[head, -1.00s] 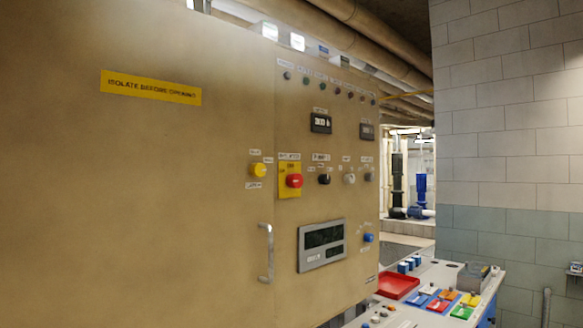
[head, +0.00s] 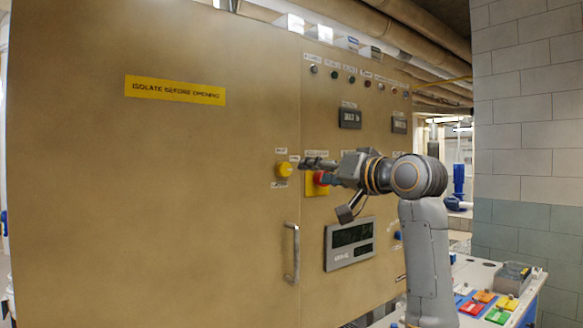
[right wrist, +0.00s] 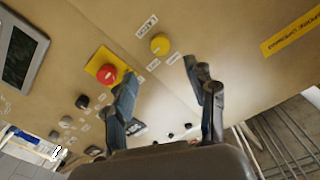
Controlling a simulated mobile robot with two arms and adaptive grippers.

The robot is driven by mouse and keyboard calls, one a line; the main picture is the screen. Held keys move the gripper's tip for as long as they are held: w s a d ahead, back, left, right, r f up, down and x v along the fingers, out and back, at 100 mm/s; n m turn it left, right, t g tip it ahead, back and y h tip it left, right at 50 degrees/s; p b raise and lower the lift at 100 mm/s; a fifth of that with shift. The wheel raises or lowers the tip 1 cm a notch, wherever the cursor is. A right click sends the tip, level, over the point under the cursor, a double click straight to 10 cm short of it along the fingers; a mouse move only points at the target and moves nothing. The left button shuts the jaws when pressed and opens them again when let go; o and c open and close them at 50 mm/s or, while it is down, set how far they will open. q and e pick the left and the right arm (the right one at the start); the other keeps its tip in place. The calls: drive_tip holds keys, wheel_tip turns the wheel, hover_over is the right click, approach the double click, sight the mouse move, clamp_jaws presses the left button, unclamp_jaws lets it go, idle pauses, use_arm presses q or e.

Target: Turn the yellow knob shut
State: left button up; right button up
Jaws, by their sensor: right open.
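The yellow knob (head: 284,169) is a small round knob on the tan cabinet front (head: 200,220), with small labels around it. It also shows in the right wrist view (right wrist: 160,44), beyond my open fingers and apart from them. My right gripper (head: 308,163) comes in from the right, just right of the knob in the head view. In the right wrist view my right gripper (right wrist: 165,80) has its two fingers spread wide with nothing between them. The red button (right wrist: 106,73) on its yellow plate is partly behind my gripper in the head view. My left gripper is not in view.
A vertical door handle (head: 292,252) and a grey display panel (head: 350,244) are below the knob. A desk with coloured blocks (head: 485,304) stands at the lower right. A tiled wall (head: 525,130) is at the right.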

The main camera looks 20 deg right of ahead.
sight(286, 170)
drive_tip(key=p+x, duration=0.3)
drive_tip(key=x, duration=0.6)
drive_tip(key=shift+w+a+r+p, duration=0.1)
drive_tip(key=shift+w+a+p, duration=0.1)
drive_tip(key=shift+w+p, duration=0.15)
drive_tip(key=shift+w+a, duration=0.15)
drive_tip(key=shift+w, duration=0.3)
drive_tip(key=c, duration=1.2)
drive_tip(key=shift+o, duration=0.2)
